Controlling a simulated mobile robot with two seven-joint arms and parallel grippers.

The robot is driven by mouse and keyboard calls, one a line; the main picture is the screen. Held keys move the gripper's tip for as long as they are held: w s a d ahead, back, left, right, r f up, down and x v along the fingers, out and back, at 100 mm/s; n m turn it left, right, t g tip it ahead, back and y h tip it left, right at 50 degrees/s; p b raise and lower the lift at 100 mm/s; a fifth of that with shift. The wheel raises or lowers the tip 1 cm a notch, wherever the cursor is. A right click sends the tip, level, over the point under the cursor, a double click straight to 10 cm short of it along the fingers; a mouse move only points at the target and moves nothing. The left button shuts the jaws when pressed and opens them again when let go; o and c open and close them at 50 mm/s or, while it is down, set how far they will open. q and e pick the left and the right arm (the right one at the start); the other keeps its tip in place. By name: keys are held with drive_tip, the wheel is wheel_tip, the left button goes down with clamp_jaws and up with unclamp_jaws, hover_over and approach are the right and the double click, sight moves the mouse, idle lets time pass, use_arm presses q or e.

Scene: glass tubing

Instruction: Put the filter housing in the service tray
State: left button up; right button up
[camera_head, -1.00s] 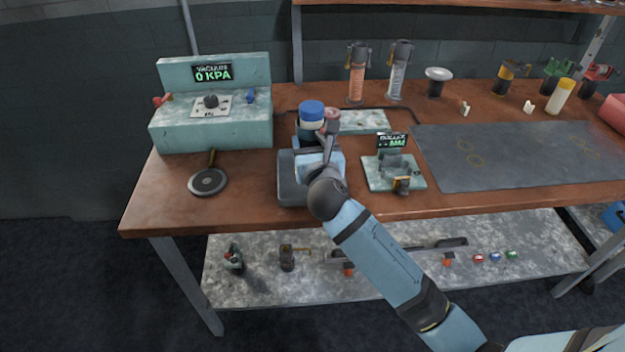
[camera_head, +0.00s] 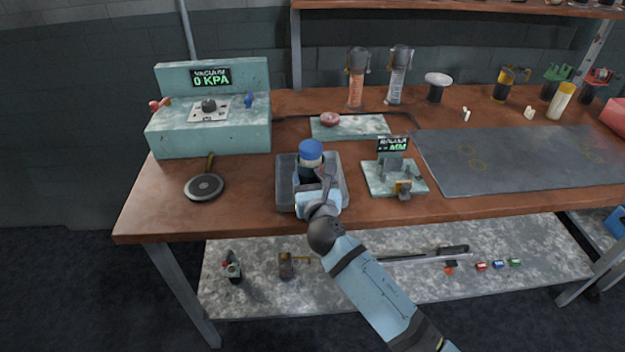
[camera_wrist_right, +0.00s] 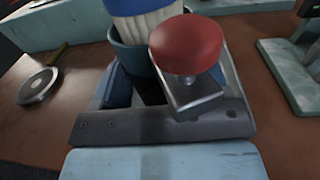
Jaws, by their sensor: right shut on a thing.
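The filter housing has a blue cap (camera_head: 311,149), a white pleated middle (camera_wrist_right: 147,28) and a dark teal cup (camera_wrist_right: 128,55). It looks upright. My right gripper (camera_head: 321,183) is shut on it from the near side; the fingertips are mostly hidden. The housing is within the outline of the grey service tray (camera_head: 284,187) at the front of the bench. I cannot tell whether it touches the tray floor. A red knob on a metal block (camera_wrist_right: 186,48) stands in front of the housing in the right wrist view. My left gripper is not in view.
A roller gauge block (camera_head: 398,180) stands right of the tray. A vacuum unit (camera_head: 209,125) and a round black disc with a handle (camera_head: 205,186) are to the left. A pale plate (camera_head: 365,127) with a red ring (camera_head: 330,119) lies behind. A dark mat (camera_head: 520,155) is at right.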

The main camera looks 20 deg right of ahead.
drive_tip(key=o, duration=0.9)
drive_tip(key=shift+f, duration=0.15)
drive_tip(key=shift+o, duration=0.4)
